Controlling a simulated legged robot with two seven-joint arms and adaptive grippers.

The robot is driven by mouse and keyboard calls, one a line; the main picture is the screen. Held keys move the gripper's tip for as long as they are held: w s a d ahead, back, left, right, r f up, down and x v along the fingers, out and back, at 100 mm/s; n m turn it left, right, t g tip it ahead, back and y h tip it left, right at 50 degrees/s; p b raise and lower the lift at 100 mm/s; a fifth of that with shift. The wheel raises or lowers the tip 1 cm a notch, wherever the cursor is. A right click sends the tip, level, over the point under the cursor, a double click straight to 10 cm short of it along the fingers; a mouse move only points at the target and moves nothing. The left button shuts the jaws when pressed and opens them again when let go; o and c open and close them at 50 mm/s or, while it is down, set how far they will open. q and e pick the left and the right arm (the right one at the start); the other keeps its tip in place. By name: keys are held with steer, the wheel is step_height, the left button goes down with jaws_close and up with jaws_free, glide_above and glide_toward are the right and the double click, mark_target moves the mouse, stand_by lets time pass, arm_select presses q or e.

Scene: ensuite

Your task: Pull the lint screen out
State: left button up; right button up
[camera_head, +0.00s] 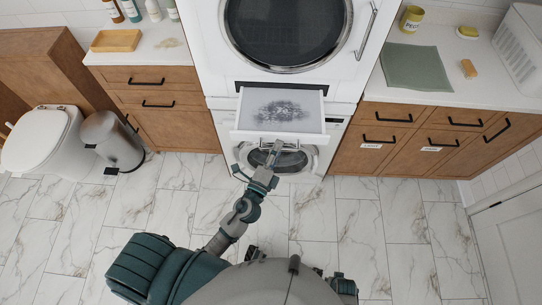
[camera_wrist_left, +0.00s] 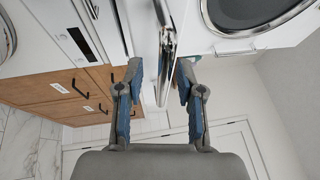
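The lint screen (camera_head: 312,112) is a white drawer-like tray with grey lint on it. It stands out from the front of the white machine stack, between the upper round door and the lower one. My left gripper (camera_head: 273,150) is at the front of the lint screen, near its lower edge. In the left wrist view my left gripper (camera_wrist_left: 160,78) has its two fingers apart, on either side of a silver bar (camera_wrist_left: 164,58). Whether they touch the bar I cannot tell.
Wooden cabinets with black handles flank the machines, left (camera_head: 165,118) and right (camera_head: 380,145). A grey bin (camera_head: 113,140) and a white toilet (camera_head: 42,140) stand at left. The marble-tiled floor (camera_head: 365,235) is clear at right.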

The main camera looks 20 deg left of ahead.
arm_select(q)
steer(key=v, duration=1.2)
arm_select(e)
steer(key=shift+d, duration=0.25)
arm_select(q)
steer(key=shift+w+f, duration=0.1)
arm_select(e)
steer(key=shift+d+f, duration=0.1)
